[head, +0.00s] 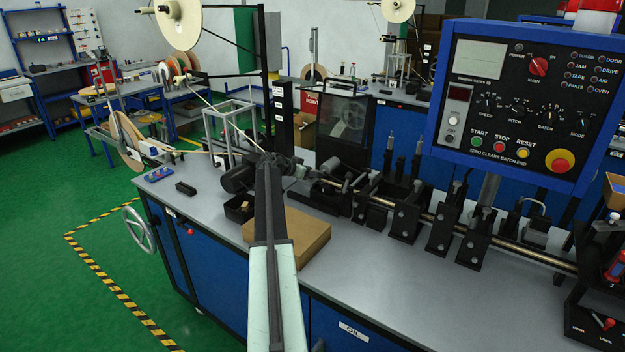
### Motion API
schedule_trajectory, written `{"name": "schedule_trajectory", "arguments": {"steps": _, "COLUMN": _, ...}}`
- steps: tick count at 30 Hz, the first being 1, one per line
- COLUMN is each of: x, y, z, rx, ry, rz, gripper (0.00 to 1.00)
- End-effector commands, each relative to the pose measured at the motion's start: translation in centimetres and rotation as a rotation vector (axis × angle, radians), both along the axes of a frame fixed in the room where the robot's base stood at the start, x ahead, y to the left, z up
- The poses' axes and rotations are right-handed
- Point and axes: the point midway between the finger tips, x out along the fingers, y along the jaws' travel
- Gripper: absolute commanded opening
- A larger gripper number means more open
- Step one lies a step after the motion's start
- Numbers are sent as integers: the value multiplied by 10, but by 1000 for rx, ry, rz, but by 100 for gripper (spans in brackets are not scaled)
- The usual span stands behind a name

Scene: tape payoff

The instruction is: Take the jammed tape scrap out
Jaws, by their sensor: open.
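My arm reaches forward from the bottom centre of the head view, and my gripper (301,171) is at its far end, by the tape-fed end of the machine. The gripper is open; its fingers are small and dark against the dark machine parts. A pale tape (222,117) slants down from the upper left to the machine beside my gripper. I cannot make out a jammed tape scrap; my arm and the dark parts may hide it. I cannot tell whether the fingers touch anything.
A metal rod (405,212) with black brackets runs right. A blue-framed control panel (520,100) hangs above. Tape reels (126,140) stand left. The bench front is clear.

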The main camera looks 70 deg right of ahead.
Motion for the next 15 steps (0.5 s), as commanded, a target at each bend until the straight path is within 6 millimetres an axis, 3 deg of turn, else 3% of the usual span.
{"name": "schedule_trajectory", "arguments": {"steps": 6, "x": -1, "y": -1, "z": 0, "rx": 0, "ry": 0, "rz": 1, "gripper": 44}}
{"name": "schedule_trajectory", "arguments": {"steps": 11, "x": -1, "y": -1, "z": -1, "rx": 0, "ry": 0, "rz": 0, "gripper": 0}}
{"name": "schedule_trajectory", "arguments": {"steps": 15, "x": -1, "y": -1, "z": -1, "rx": 0, "ry": 0, "rz": 0, "gripper": 0}}
